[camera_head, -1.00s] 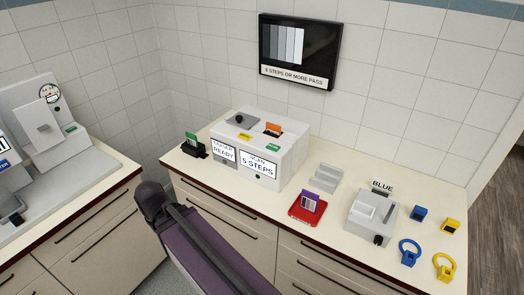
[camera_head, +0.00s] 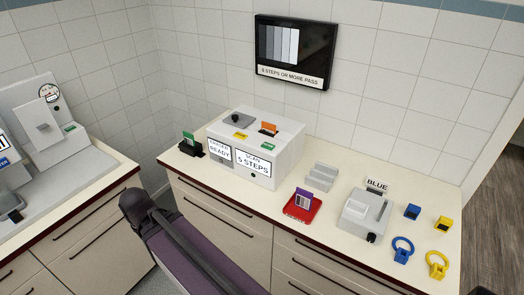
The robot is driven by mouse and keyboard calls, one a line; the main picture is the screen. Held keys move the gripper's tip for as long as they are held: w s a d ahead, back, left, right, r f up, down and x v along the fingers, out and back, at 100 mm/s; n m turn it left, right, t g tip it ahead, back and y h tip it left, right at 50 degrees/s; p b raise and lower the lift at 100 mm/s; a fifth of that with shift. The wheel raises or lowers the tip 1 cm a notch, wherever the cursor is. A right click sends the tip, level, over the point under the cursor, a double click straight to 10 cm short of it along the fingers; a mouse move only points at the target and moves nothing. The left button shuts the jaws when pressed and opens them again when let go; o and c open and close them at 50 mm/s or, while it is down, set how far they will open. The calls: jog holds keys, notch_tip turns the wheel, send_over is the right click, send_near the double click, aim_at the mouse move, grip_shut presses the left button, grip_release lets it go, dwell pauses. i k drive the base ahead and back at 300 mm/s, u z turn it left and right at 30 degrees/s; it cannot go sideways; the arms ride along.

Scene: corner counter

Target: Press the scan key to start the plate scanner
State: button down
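The white plate scanner (camera_head: 287,155) stands on the counter against the wall. Its front displays read "SCAN 5 STEPS" and what looks like "ERASER READY". A small green key (camera_head: 267,146) and a yellow key (camera_head: 240,135) sit on its top; their lettering is too small to read. An orange-topped plate (camera_head: 268,128) stands in a slot on top, behind the green key. A dark knob (camera_head: 236,117) is at the top left. My gripper is not in view; only a purple and dark link of my arm shows in front of the counter.
A green piece (camera_head: 189,139) in a black holder stands left of the scanner. To the right are a purple plate (camera_head: 304,198) on a red stand (camera_head: 302,212), a grey stepped block (camera_head: 321,176), a "BLUE" device (camera_head: 366,214) and blue and yellow pieces. A wall screen (camera_head: 295,50) hangs above.

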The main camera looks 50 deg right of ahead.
aim_at(270, 146)
jog(key=k, duration=1.55)
jog(key=z, duration=0.95)
jog(key=i, duration=1)
jog(key=u, duration=0.05)
